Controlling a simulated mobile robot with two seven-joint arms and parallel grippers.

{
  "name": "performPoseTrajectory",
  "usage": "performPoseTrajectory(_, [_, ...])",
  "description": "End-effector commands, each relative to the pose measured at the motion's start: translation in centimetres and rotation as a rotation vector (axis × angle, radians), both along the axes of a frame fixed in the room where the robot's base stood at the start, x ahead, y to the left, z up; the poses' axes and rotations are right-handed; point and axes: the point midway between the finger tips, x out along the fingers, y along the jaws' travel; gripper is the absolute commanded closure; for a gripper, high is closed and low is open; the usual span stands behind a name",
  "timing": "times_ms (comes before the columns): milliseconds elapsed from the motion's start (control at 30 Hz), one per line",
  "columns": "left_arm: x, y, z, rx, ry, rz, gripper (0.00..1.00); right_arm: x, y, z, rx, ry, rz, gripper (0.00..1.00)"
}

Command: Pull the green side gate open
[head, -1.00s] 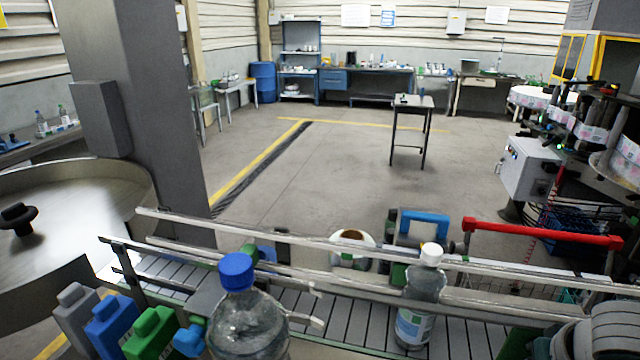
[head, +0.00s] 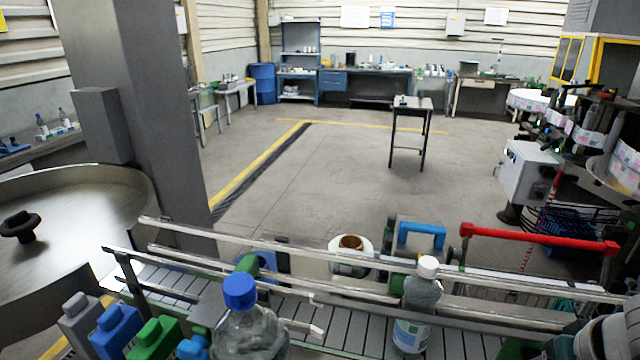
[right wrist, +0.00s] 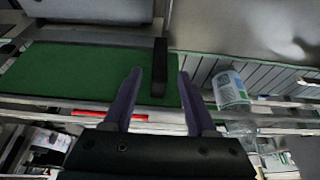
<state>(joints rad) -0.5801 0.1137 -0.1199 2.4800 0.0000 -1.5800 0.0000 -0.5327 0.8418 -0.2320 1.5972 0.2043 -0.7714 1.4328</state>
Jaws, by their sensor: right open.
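The green side gate (right wrist: 85,80) is a flat green panel across the upper left of the right wrist view. A black upright handle bar (right wrist: 159,55) stands near its right edge. My right gripper (right wrist: 160,78) is open. Its two purple fingers point at the panel, one on either side of the lower end of the bar in the picture, with gaps on both sides. I cannot tell how far the fingertips are from the panel. In the head view only a dark green piece (head: 514,348) shows at the bottom edge, perhaps the gate. My left gripper is not in view.
A slatted conveyor (head: 465,342) with metal rails crosses the front. A white-capped bottle (head: 420,300) stands on it, and a blue-capped bottle (head: 245,325) is close in front. A red bar (head: 540,235) lies behind the conveyor. Open floor (head: 340,180) extends beyond.

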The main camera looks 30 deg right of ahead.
Motion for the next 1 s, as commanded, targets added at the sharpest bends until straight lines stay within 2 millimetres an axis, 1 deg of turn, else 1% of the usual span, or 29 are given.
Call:
performPoseTrajectory(33, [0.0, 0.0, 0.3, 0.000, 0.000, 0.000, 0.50, -0.2, 0.2, 0.8, 0.001, 0.001, 0.002, 0.43])
performPoseTrajectory(100, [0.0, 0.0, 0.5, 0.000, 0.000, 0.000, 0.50, -0.4, 0.4, 1.5, 0.000, 0.000, 0.001, 0.43])
performPoseTrajectory(233, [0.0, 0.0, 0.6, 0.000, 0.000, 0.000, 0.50, -0.6, 0.7, 2.2, -0.001, -0.001, 0.000, 0.43])
performPoseTrajectory(833, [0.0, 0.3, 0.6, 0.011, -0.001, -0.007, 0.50, -0.6, 0.9, 2.4, 0.001, 0.001, 0.005, 0.43])
performPoseTrajectory(867, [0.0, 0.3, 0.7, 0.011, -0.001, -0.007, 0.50, -0.6, 1.3, 2.5, 0.003, 0.004, 0.016, 0.43])
performPoseTrajectory(933, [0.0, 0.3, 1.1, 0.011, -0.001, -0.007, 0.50, -0.5, 3.1, 2.9, 0.015, 0.018, 0.066, 0.43])
performPoseTrajectory(967, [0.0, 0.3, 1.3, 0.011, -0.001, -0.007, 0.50, -0.4, 4.4, 3.2, 0.021, 0.028, 0.104, 0.43])
performPoseTrajectory(1000, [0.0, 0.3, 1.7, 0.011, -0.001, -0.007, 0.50, -0.3, 6.3, 3.8, 0.031, 0.042, 0.166, 0.43])
